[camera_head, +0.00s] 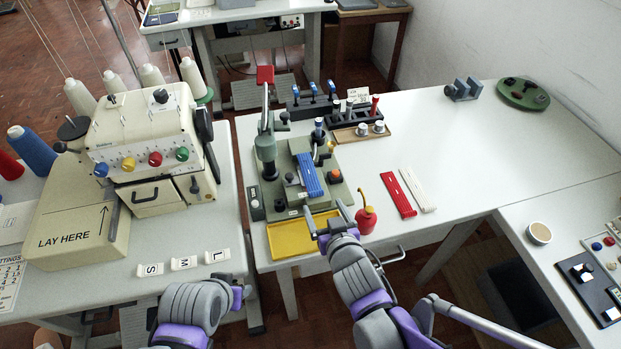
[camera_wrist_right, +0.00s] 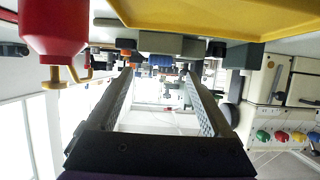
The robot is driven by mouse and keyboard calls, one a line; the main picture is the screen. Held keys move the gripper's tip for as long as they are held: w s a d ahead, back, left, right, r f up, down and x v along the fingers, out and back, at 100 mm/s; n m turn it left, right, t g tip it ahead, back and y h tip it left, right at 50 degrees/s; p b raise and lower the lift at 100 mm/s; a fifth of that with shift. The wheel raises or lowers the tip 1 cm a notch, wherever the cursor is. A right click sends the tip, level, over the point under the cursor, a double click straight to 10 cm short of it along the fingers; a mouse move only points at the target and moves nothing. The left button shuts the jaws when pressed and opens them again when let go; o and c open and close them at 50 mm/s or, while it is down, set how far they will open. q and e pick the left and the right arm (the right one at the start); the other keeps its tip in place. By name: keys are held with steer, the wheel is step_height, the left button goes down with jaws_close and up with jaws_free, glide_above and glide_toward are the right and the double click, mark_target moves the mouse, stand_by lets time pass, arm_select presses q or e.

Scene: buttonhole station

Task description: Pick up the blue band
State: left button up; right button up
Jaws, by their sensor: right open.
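The blue band (camera_head: 309,175) lies flat on the grey block of the green-based buttonhole machine (camera_head: 268,150), running lengthwise toward me. My right gripper (camera_head: 329,224) is open and empty over the near right edge of the yellow tray (camera_head: 285,240), in front of the machine and apart from the band. In the right wrist view, its two dark fingers (camera_wrist_right: 160,78) stand apart with nothing between them. Small blue parts show beyond them, but I cannot tell whether the band is among them. My left gripper (camera_head: 240,292) is low in front of the left table; its jaws are unclear.
A red oil bottle (camera_head: 366,216) stands close to the right of my right gripper. A red band (camera_head: 398,194) and a white band (camera_head: 419,190) lie on the white table further right. A sewing machine (camera_head: 150,145) stands on the left table.

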mark_target(317, 194)
steer(key=x, duration=0.2)
steer(key=b+x, duration=0.1)
steer(key=x, duration=0.2)
steer(key=shift+w+a+r, duration=0.1)
steer(key=shift+w+a, duration=0.05)
steer(key=shift+w, duration=0.2)
steer(key=shift+c, duration=0.2)
